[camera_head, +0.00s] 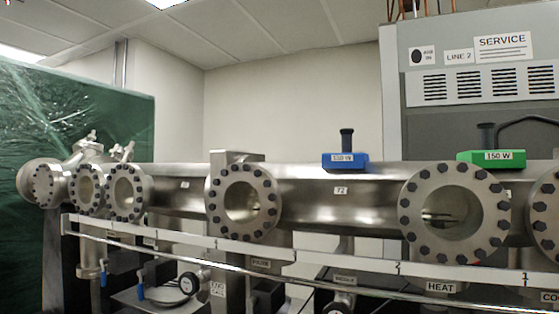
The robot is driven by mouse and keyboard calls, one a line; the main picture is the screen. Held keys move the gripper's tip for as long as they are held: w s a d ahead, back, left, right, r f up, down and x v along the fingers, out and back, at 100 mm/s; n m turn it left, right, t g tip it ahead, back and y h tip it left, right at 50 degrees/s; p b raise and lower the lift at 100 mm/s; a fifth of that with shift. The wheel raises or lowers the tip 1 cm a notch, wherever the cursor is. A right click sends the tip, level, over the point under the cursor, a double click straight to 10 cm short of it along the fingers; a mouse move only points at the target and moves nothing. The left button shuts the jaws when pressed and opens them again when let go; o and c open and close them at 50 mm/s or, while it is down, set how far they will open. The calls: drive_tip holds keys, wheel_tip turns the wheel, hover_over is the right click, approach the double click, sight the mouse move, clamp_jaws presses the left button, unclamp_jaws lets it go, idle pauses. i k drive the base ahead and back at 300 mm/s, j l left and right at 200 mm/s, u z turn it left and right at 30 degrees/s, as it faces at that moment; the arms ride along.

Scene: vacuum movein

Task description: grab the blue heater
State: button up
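The blue heater (345,161) is a small blue block with a white label and a black upright post on top. It sits on top of the long steel vacuum tube, right of the picture's middle, between two bolted round flanges. Its post stands upright and clear of other things. My gripper is not in view.
A green block (491,158) labelled 150 W, with a black post, sits on the tube at the right. The steel tube (325,201) with bolted flanges (243,202) runs across the picture. A white rail (300,258) runs along its front. A grey service cabinet (480,70) stands behind at right.

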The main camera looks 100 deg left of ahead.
sight(347, 160)
drive_tip(key=u, duration=2.9)
